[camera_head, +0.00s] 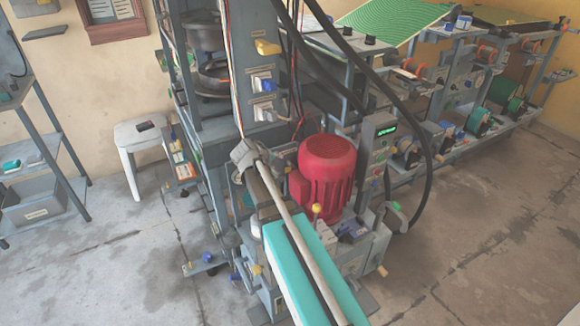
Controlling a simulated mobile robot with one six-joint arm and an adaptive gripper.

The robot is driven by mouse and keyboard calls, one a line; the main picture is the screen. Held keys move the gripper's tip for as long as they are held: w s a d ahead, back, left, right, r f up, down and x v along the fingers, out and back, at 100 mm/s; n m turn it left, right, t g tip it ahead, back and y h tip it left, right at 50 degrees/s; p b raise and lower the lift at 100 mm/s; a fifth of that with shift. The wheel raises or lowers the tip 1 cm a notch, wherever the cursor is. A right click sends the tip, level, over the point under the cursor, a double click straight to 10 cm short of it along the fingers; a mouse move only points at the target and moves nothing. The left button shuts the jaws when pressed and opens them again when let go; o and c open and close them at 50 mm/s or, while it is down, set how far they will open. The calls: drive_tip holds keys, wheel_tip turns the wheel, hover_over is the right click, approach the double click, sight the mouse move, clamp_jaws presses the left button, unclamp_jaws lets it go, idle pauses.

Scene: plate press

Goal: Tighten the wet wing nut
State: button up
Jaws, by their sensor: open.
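I cannot make out a wing nut, wet or dry, in the head camera view; the fittings on the machine are too small to tell apart. The tall grey press (215,130) stands in the middle, with a red motor housing (327,172) on its right. A long pale rod (300,245) and a teal box-shaped part (335,270) run from the bottom edge up toward the press and hide part of its lower front. I cannot make out my gripper or its fingertips in this view.
A white stool (138,135) stands left of the press, and a grey shelf rack (45,145) is at the far left. A long machine line (450,95) with rollers extends to the back right. Black hoses (428,170) hang right of the motor. The right front floor is clear.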

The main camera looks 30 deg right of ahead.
sight(289, 164)
drive_tip(key=shift+b+x, duration=4.1)
drive_tip(key=shift+x, duration=2.45)
drive_tip(key=shift+a, duration=0.15)
clamp_jaws()
